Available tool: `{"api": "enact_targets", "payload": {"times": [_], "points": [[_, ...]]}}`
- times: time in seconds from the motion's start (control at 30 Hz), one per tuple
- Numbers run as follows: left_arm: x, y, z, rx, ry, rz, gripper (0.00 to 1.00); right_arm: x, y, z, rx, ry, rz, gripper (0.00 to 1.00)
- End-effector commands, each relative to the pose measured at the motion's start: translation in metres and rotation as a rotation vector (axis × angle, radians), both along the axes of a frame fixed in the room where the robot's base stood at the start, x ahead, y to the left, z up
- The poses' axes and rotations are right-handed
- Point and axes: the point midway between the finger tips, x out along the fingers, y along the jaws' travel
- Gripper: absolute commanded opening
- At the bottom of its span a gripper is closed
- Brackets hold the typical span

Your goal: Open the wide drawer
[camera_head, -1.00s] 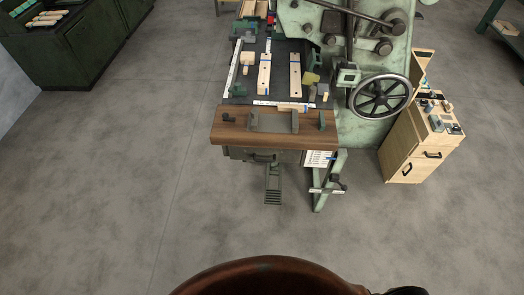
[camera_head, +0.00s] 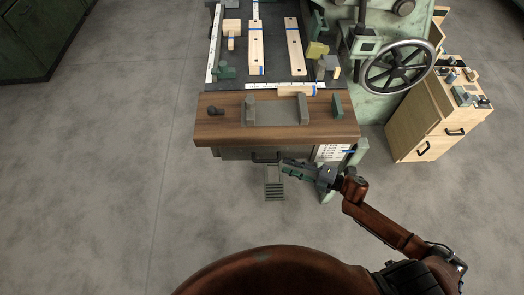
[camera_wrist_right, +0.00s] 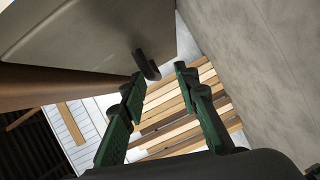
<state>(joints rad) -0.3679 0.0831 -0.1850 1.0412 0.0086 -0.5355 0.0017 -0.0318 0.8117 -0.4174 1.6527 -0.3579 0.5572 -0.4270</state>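The wide drawer's grey front (camera_head: 234,154) sits under the wooden front edge of the bench, and it looks shut. Its dark handle (camera_head: 264,158) is partly in the shadow of the bench edge. My right gripper (camera_head: 286,165) is just in front of the drawer, close to the handle's right end. In the right wrist view the green fingers (camera_wrist_right: 159,73) are apart with nothing held. The black handle (camera_wrist_right: 147,64) is near the left fingertip, on the grey drawer front (camera_wrist_right: 95,30); I cannot tell whether they touch. My left gripper is out of view.
The wooden bench edge (camera_head: 220,128) overhangs the drawer. A foot pedal (camera_head: 274,188) is on the floor below. A green machine with a handwheel (camera_head: 397,66) and a wooden cabinet (camera_head: 425,125) stand to the right. The floor at left is clear.

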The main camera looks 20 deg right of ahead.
Motion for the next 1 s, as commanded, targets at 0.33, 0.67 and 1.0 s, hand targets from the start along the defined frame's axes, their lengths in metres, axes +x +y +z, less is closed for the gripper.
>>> {"api": "enact_targets", "payload": {"times": [0.33,0.67,1.0], "points": [[0.016,-0.001,0.004,-0.001,0.002,0.010,0.40,0.013,0.043,0.013,-0.010,-0.054,0.074,0.29],[0.037,-0.002,0.016,-0.001,0.001,0.020,0.40,0.038,0.074,0.009,-0.009,-0.051,0.068,0.29],[0.040,-0.003,0.019,-0.001,0.001,0.021,0.40,0.041,0.077,0.010,-0.010,-0.050,0.066,0.29]]}}
